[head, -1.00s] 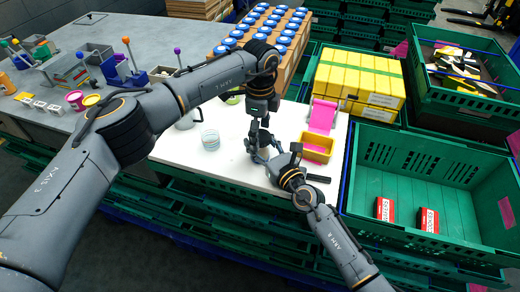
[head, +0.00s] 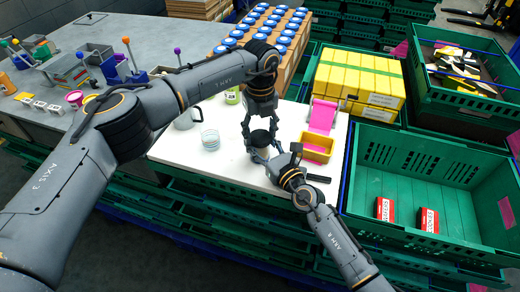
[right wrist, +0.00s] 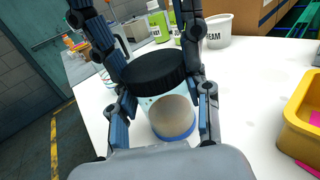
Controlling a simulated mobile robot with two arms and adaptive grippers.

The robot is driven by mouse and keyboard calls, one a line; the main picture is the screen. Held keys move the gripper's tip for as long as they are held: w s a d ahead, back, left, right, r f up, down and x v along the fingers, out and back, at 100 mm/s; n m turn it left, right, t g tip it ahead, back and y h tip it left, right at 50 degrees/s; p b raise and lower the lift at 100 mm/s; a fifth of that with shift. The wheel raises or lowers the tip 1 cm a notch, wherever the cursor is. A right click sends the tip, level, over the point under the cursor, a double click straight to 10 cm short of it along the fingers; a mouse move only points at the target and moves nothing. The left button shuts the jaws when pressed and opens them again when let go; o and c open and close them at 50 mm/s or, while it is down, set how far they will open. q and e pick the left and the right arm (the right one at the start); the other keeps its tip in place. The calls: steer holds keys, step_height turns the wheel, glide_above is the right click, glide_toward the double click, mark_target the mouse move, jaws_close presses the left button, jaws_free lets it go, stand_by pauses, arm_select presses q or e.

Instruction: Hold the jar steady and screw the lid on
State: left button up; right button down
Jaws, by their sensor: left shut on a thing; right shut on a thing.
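The jar (right wrist: 172,118) stands upright on the white worktop, pale and translucent with a blue edge low down. It also shows small in the head view (head: 263,154). A wide black lid (right wrist: 153,72) sits over its mouth; I cannot tell how far it is threaded. It also shows in the head view (head: 261,138). My left gripper (head: 260,132) comes down from above, its fingers shut on the lid's rim from two sides. My right gripper (right wrist: 163,125) is shut around the jar body, a finger on each side; it also shows in the head view (head: 269,160).
A yellow bin (head: 317,146) and a black-handled tool (head: 317,178) lie right of the jar. Behind are green-labelled bottles (right wrist: 158,24) and a white tub (right wrist: 216,31). A green crate (head: 430,172) with red packs borders the worktop.

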arm_select(q)
steer(key=m, duration=1.6)
steer(key=shift+f, duration=0.1)
steer(key=m, duration=1.4)
steer(key=o, duration=1.4)
